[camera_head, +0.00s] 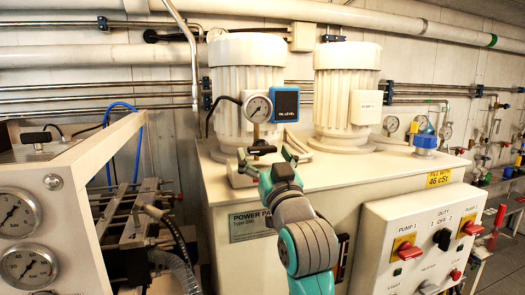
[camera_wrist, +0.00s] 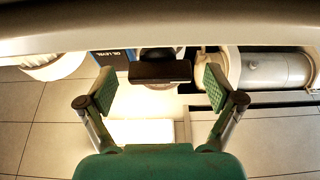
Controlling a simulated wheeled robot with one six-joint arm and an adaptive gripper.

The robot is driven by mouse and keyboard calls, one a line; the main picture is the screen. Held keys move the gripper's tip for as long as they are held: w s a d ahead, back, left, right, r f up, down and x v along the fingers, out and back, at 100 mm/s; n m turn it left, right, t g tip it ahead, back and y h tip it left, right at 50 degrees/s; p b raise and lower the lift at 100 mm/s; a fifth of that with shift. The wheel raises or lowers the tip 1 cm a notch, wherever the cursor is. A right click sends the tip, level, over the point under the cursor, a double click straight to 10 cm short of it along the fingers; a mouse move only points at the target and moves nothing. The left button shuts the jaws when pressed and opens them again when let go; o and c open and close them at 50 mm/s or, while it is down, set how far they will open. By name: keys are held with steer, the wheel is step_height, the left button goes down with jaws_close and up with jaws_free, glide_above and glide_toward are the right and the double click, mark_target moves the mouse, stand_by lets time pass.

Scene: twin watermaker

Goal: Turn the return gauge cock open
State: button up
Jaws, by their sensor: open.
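The return gauge (camera_head: 257,108) has a white dial and stands on a brass stem in front of the left white motor. Below it, the cock's black handle (camera_head: 262,149) lies crosswise. In the wrist view the black handle (camera_wrist: 160,72) is a dark bar between my fingertips, with a gap on each side. My gripper (camera_head: 267,160) is open and empty, right at the handle in the head view. The green finger pads (camera_wrist: 159,89) stand apart, left and right of the bar. The cock's body is partly hidden behind my gripper.
A blue oil level box (camera_head: 285,104) sits just right of the gauge. Two white motors (camera_head: 347,95) stand on the cream power pack tank (camera_head: 410,171). A switch panel (camera_head: 420,238) projects at the lower right. A cabinet with gauges (camera_head: 50,215) stands at left.

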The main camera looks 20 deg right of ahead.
steer(key=shift+w+r, duration=0.3)
steer(key=shift+w, duration=0.35)
steer(key=c, duration=1.2)
steer(key=shift+o, duration=0.2)
